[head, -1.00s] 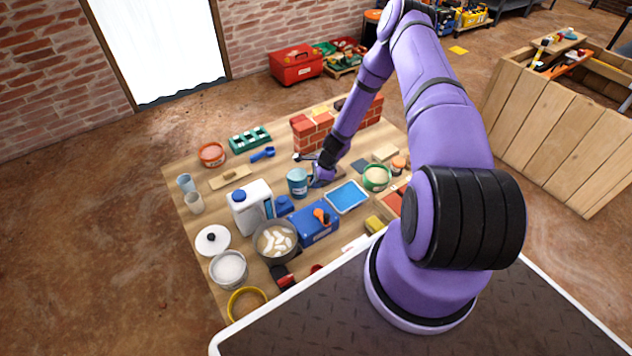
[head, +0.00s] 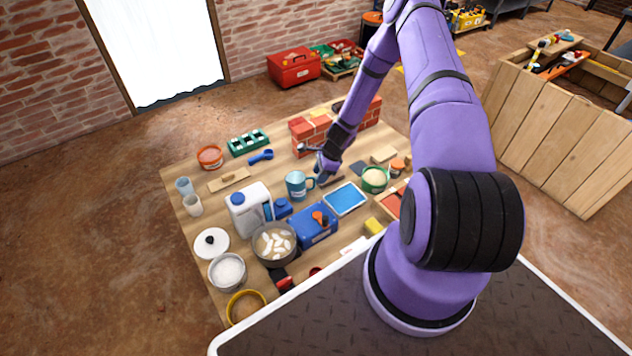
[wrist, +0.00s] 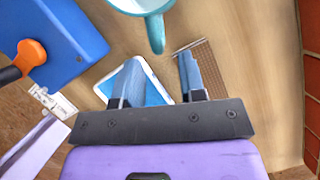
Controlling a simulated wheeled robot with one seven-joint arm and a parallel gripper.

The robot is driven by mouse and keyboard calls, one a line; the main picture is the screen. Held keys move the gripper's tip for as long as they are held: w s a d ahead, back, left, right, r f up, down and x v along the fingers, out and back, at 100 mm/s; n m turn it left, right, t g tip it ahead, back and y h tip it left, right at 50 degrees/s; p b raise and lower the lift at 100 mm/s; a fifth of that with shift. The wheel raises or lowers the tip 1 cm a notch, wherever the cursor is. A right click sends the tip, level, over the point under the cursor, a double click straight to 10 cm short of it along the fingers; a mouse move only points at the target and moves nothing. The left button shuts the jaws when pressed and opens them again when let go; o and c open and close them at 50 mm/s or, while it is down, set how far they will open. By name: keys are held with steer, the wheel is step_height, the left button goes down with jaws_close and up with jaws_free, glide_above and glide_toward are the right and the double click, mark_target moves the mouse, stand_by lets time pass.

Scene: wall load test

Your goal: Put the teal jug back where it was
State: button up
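The teal jug (head: 296,185) stands upright on the wooden table, with its handle on the right side. In the wrist view, part of its rim and its handle (wrist: 156,32) show at the top edge. My gripper (head: 322,165) is just behind and to the right of the jug, apart from it. In the wrist view the two fingers of my gripper (wrist: 157,75) are spread with nothing between them, and the handle lies beyond their tips.
A blue tray (head: 345,198), a blue box (head: 313,228) and a white canister (head: 246,209) stand near the jug. A brick wall piece (head: 309,137) is behind my gripper. A green-rimmed tub (head: 374,179) is to the right. The table is crowded around the jug.

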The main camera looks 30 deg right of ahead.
step_height(320, 180, up, 23)
steer(key=w+n+h, duration=0.1)
steer(key=w+n, duration=0.1)
steer(key=n, duration=0.4)
steer(key=s+a+r+n+h, duration=0.1)
steer(key=s+a+r+n, duration=0.15)
steer(key=r, duration=0.65)
steer(key=s+a+r+n, duration=0.2)
steer(key=a+r+n, duration=0.15)
steer(key=r, duration=0.65)
steer(key=s+a+r+n+t+h, duration=0.15)
steer(key=s+a+r+n, duration=0.45)
steer(key=s+r, duration=0.6)
steer(key=s+a+r+n+t, duration=0.1)
steer(key=s+r+n, duration=0.1)
steer(key=s, duration=0.5)
steer(key=s+a+r+n+t, duration=0.1)
steer(key=s+r+n, duration=0.1)
steer(key=s+r, duration=0.3)
steer(key=s, duration=0.3)
steer(key=shift+s+a+n+h, duration=0.2)
steer(key=shift+a+n+h, duration=0.05)
steer(key=shift+n+h, duration=0.1)
